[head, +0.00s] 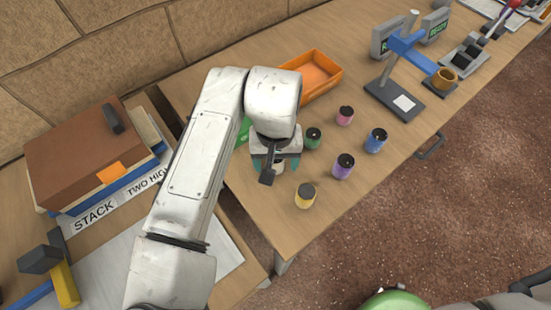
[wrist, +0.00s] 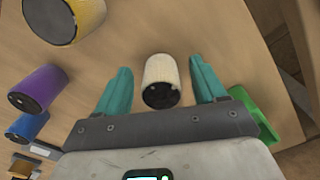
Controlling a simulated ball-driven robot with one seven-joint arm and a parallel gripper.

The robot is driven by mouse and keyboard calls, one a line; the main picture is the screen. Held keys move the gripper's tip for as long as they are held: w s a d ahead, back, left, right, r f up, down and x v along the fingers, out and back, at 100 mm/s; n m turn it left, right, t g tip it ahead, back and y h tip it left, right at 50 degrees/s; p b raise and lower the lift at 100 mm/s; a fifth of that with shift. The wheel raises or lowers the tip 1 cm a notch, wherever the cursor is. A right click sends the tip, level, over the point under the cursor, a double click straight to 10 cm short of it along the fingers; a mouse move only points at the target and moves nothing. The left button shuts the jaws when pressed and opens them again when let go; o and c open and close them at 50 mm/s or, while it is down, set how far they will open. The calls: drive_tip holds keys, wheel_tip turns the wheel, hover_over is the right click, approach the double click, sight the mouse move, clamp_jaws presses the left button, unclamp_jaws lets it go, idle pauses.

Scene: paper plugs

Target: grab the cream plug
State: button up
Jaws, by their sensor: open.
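The cream plug (wrist: 161,78) stands between the two teal fingers of my gripper (wrist: 161,88) in the wrist view, with a gap on each side. The fingers are open and do not touch it. In the head view my gripper (head: 276,165) is low over the table's near left part, and my arm hides most of the cream plug there.
Other plugs stand close by: yellow (head: 305,196), purple (head: 342,167), blue (head: 375,141), pink (head: 345,115) and dark green (head: 312,138). An orange tray (head: 335,82) is behind. A green object (wrist: 252,112) lies right of the fingers. The table's front right is clear.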

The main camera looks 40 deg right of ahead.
drive_tip(key=shift+f, duration=0.3)
drive_tip(key=shift+c, duration=0.3)
drive_tip(key=c, duration=1)
drive_tip(key=shift+r, duration=0.1)
